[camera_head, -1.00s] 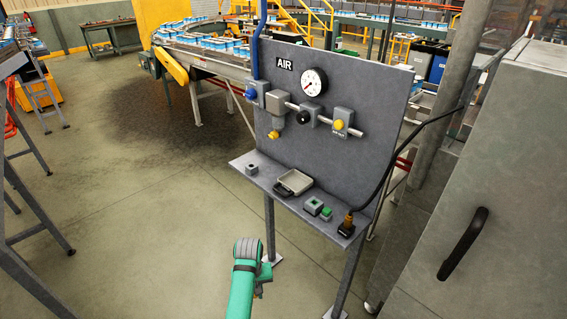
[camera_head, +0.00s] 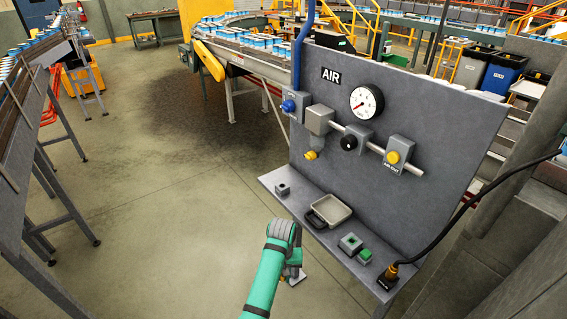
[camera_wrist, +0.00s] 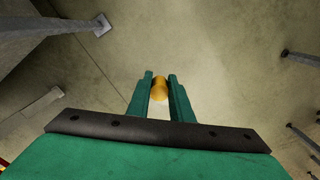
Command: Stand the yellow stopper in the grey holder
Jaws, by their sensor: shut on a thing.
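The yellow stopper (camera_wrist: 159,89) is an orange-yellow cylinder between the two green fingers of my gripper (camera_wrist: 160,92) in the wrist view, gripped near their tips. In the head view my gripper (camera_head: 294,272) hangs in front of and below the shelf edge, and the stopper is not clearly visible there. A small grey block with a dark opening on top (camera_head: 282,189), which looks like the grey holder, sits at the left end of the shelf. It is empty as far as I can see, up and to the left of my gripper.
The upright air panel (camera_head: 430,140) stands behind. Floor left of the shelf is clear.

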